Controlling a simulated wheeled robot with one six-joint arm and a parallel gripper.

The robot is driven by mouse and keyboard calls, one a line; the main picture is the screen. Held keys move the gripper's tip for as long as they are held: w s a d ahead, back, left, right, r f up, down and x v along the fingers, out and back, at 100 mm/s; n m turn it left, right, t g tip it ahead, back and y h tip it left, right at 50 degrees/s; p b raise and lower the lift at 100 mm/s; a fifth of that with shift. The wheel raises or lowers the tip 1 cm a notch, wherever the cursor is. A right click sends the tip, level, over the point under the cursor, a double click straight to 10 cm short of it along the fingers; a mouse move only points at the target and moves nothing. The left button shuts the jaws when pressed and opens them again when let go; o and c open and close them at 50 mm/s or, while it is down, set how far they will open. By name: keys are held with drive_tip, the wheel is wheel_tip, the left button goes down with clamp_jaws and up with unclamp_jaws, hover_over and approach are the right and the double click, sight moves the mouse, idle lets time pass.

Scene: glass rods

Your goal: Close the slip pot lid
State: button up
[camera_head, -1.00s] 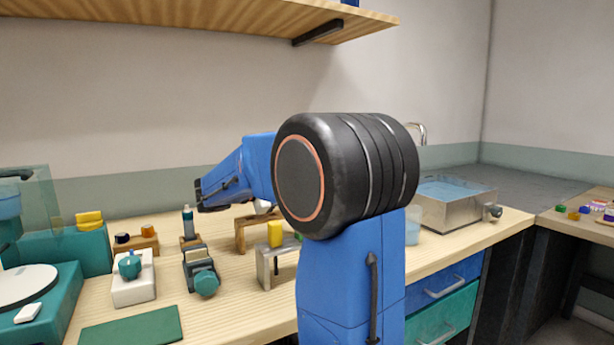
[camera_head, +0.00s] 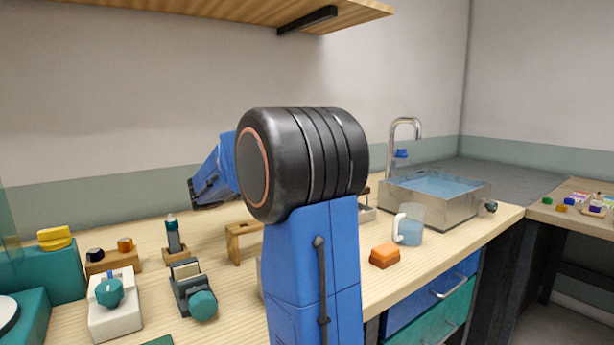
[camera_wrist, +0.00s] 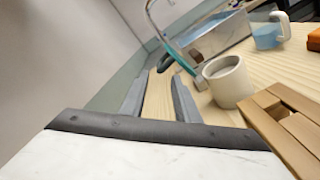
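A beige pot (camera_wrist: 229,82) with an open top and grey contents stands on the bench in the wrist view; it looks like the slip pot. A teal piece (camera_wrist: 178,57) with a grey-green end stands tilted at its far left side. It may be the raised lid, but I cannot tell for sure. My gripper (camera_wrist: 158,88) has its two grey fingers apart with only bare bench showing between them. The pot is just right of the right finger, apart from it. In the head view my arm hides the pot and the gripper.
A metal basin (camera_head: 437,200) of water with a tap stands at the back right. A jug (camera_head: 409,226) and an orange block (camera_head: 384,256) are in front of it. A slatted wooden piece (camera_wrist: 287,125) lies near the pot. Small tools stand on the bench at left.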

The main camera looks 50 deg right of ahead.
drive_tip(key=shift+x, duration=3.95)
